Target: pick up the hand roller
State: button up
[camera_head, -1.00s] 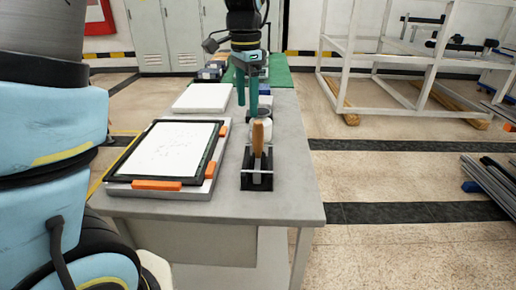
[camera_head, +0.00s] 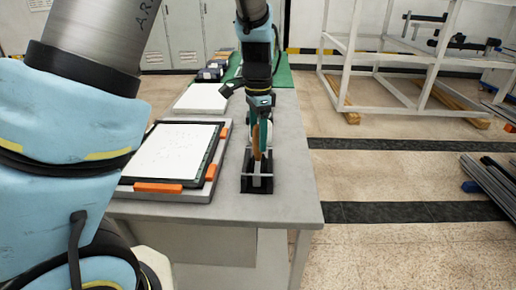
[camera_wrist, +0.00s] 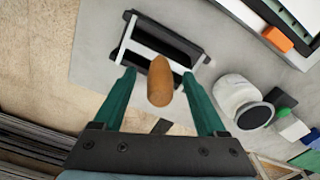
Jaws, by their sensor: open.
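The hand roller's wooden handle (camera_head: 257,146) stands upright in a small black stand (camera_head: 257,184) near the front right of the grey table. In the wrist view the handle (camera_wrist: 165,82) points toward the camera, with the black stand (camera_wrist: 135,52) beyond it. My gripper (camera_head: 262,132) is over the stand, pointing down. In the wrist view its two teal fingers (camera_wrist: 158,76) are apart, one on each side of the handle, with visible gaps. The roller's lower end is hidden inside the stand.
A dark-framed tablet or board with orange corner blocks (camera_head: 158,187) lies left of the stand. A white slab (camera_head: 201,98) lies farther back. The table's right edge (camera_head: 310,180) is near.

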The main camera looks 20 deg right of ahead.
jog(key=shift+f, duration=0.45)
grip_shut()
dwell(0.3)
